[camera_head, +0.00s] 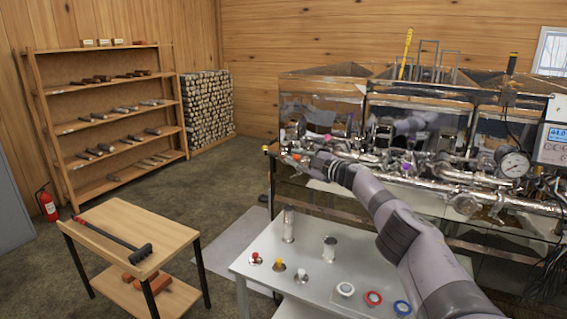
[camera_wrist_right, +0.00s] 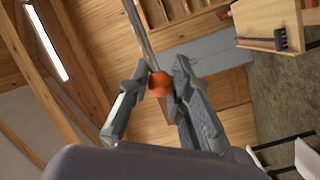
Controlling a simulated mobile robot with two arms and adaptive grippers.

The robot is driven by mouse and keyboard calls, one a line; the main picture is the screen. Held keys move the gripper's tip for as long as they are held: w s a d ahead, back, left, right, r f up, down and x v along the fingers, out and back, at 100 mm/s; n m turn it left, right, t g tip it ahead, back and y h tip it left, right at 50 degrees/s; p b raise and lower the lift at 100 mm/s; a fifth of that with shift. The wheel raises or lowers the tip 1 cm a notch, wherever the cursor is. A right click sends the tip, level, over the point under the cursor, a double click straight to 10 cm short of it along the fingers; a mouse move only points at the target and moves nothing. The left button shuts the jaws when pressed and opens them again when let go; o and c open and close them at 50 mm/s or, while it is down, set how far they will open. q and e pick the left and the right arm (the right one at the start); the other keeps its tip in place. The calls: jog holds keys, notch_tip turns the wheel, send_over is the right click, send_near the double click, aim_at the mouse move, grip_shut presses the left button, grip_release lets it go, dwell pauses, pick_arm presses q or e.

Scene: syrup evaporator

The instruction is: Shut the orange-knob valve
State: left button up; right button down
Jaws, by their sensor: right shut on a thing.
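The orange knob (camera_wrist_right: 158,84) shows between the two fingers of my right gripper (camera_wrist_right: 156,82) in the right wrist view, with a thin metal rod or pipe running up behind it. My right gripper is shut on the knob. In the head view my right gripper (camera_head: 308,160) is at the left end of the evaporator's metal pipework (camera_head: 440,172). The gripper is small there, and its fingers partly hide the knob and valve. My left gripper is in neither view.
A steel table (camera_head: 262,243) in front holds small colored knobs, metal cylinders and white, red and blue rings. A pressure gauge (camera_head: 513,163) is on the pipework at right. A wooden table (camera_head: 165,225) with a rake (camera_head: 115,240) stands left.

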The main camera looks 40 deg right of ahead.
jog(key=shift+s+d+r, duration=0.1)
jog(key=shift+d+r, duration=0.1)
jog(key=shift+r, duration=0.3)
jog(key=c, duration=1.6)
grip_release()
jog(key=shift+f, duration=0.15)
jog(key=shift+s+f, duration=0.15)
jog(key=shift+f, duration=0.05)
jog(key=s, duration=0.4)
jog(key=s+d, duration=0.1)
jog(key=s, duration=0.2)
jog(key=s+d, duration=0.1)
jog(key=s, duration=0.3)
jog(key=shift+s+r, duration=0.15)
jog(key=shift+s, duration=0.15)
